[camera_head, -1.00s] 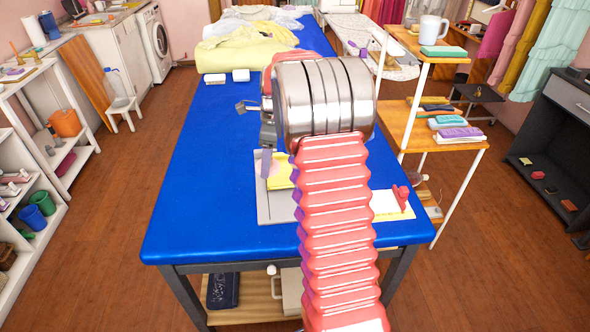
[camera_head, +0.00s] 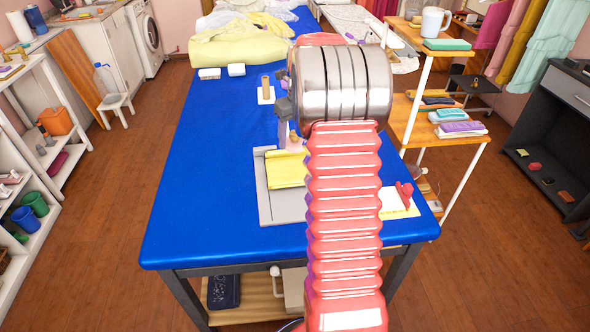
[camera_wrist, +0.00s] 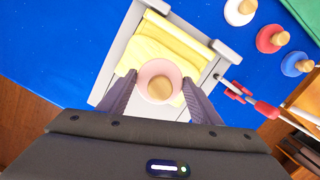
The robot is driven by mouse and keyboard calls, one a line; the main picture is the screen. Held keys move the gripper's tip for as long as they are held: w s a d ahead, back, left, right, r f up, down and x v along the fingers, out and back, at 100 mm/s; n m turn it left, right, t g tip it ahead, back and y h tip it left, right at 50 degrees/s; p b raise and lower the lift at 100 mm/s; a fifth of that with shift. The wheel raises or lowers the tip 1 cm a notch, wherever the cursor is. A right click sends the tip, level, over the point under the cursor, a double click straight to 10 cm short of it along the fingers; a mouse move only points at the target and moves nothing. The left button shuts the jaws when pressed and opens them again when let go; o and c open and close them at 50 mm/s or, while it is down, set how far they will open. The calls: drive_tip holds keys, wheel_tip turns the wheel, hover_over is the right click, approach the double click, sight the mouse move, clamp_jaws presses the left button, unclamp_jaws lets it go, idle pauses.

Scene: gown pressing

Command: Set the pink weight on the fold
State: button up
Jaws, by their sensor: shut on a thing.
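My gripper (camera_wrist: 160,85) is shut on the pink weight (camera_wrist: 146,74), a pale pink disc with a round wooden knob. In the wrist view the weight appears over the folded yellow cloth (camera_wrist: 150,50), between my two fingers. The cloth lies on a grey board (camera_wrist: 113,72). In the head view the yellow cloth (camera_head: 286,172) and the board (camera_head: 268,208) are near the table's front, partly hidden by my arm. My gripper (camera_head: 290,140) is at the cloth's far edge there. I cannot tell whether the weight touches the cloth.
White (camera_wrist: 240,10), red (camera_wrist: 272,38) and blue (camera_wrist: 296,64) weights with wooden knobs stand beside the board. A red object (camera_head: 404,191) is at the right on a pale card. Garments (camera_head: 240,45) lie at the far end. The blue table (camera_head: 205,180) is clear at left.

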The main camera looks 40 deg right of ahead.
sight(295, 168)
drive_tip(key=shift+s+d, duration=0.1)
drive_tip(key=shift+f, duration=2.45)
drive_tip(key=shift+f, duration=2.5)
drive_tip(key=shift+f, duration=0.1)
drive_tip(key=o, duration=1.5)
